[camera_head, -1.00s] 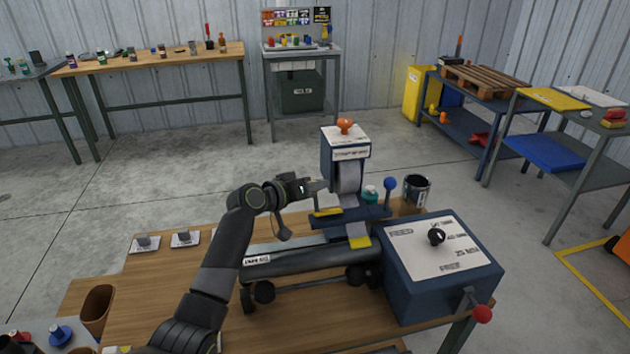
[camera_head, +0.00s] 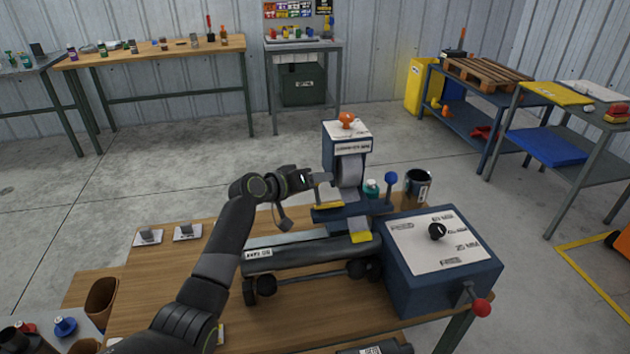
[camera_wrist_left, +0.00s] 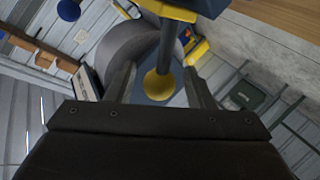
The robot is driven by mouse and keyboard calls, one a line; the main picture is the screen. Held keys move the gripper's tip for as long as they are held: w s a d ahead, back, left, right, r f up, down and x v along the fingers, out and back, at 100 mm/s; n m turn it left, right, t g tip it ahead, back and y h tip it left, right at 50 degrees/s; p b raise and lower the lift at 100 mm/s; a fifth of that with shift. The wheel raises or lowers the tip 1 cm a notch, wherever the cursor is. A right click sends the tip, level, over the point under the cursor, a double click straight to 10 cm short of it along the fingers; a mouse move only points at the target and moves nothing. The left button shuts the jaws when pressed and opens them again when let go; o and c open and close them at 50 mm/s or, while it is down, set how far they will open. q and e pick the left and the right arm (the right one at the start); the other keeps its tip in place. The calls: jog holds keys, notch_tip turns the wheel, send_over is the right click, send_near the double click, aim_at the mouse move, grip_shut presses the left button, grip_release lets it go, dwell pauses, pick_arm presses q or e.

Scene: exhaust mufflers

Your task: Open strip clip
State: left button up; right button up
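A blue strip dispenser (camera_head: 343,150) with an orange knob (camera_head: 347,119) stands behind a dark muffler cylinder (camera_head: 300,255). A grey strip (camera_head: 351,172) hangs from it past a blue crossbar with a yellow-edged part (camera_head: 328,206), which looks like the clip. My left gripper (camera_head: 322,181) is beside the strip, to its left. In the left wrist view, my left gripper (camera_wrist_left: 158,88) is open, with a yellow knob (camera_wrist_left: 159,86) on a dark rod between its fingers. I cannot tell whether the fingers touch the knob. My right gripper is not in view.
A blue machine box (camera_head: 440,255) with a dial and a red-knobbed lever (camera_head: 481,307) stands at right on the wooden bench (camera_head: 165,275). A blue-ball lever (camera_head: 391,178) and a dark can (camera_head: 418,186) are right of the dispenser. Rollers support the cylinder.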

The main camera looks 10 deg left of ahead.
pick_arm(q)
jog(key=b+v, duration=0.1)
jog(key=v, duration=1.6)
jog(key=shift+s+a, duration=0.15)
jog(key=shift+a, duration=0.05)
jog(key=shift+a+f, duration=0.1)
